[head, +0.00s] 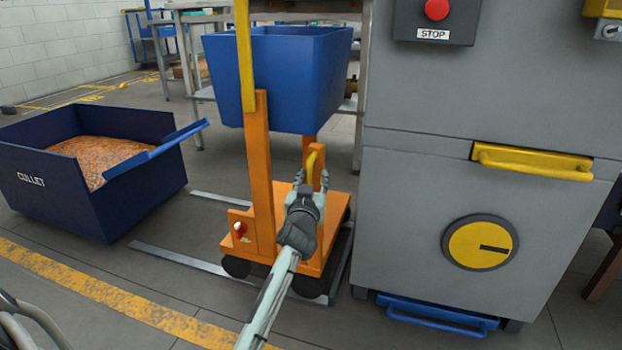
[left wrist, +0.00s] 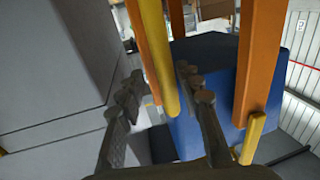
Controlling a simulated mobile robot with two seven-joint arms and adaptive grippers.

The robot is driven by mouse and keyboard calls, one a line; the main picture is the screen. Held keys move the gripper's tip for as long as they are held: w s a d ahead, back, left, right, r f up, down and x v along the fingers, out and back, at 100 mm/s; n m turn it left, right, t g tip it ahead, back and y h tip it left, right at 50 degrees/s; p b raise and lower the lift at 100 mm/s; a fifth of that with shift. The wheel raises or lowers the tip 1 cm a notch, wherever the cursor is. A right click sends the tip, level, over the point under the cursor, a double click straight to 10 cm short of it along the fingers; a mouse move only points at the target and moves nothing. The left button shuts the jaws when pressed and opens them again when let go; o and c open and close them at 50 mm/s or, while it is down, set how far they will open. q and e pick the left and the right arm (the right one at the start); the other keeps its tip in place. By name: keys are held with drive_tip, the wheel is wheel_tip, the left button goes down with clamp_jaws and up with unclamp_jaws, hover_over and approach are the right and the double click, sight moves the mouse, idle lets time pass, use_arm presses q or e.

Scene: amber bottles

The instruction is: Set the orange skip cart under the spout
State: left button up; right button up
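The orange skip cart (head: 335,207) stands on the floor left of the grey machine (head: 410,210). It carries a blue skip (head: 290,75) on orange posts. My left gripper (head: 312,180) is at the cart's yellow handle (head: 311,165), with one finger on each side of it. In the left wrist view the fingers (left wrist: 163,92) are spread, and the yellow handle (left wrist: 168,85) stands between them with gaps showing. The skip (left wrist: 200,75) is behind. I cannot make out a spout. My right gripper is not in view.
A dark blue CULLET bin (head: 50,190) with orange pieces stands at the left. Metal floor rails (head: 178,258) run by the cart. The machine has a STOP box (head: 434,22), a yellow handle (head: 530,162) and a low blue pedal (head: 440,314).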

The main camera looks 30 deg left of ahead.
use_arm(q)
drive_tip(key=shift+a, duration=0.1)
drive_tip(key=shift+s, duration=0.15)
drive_tip(key=v, duration=0.7)
idle(0.4)
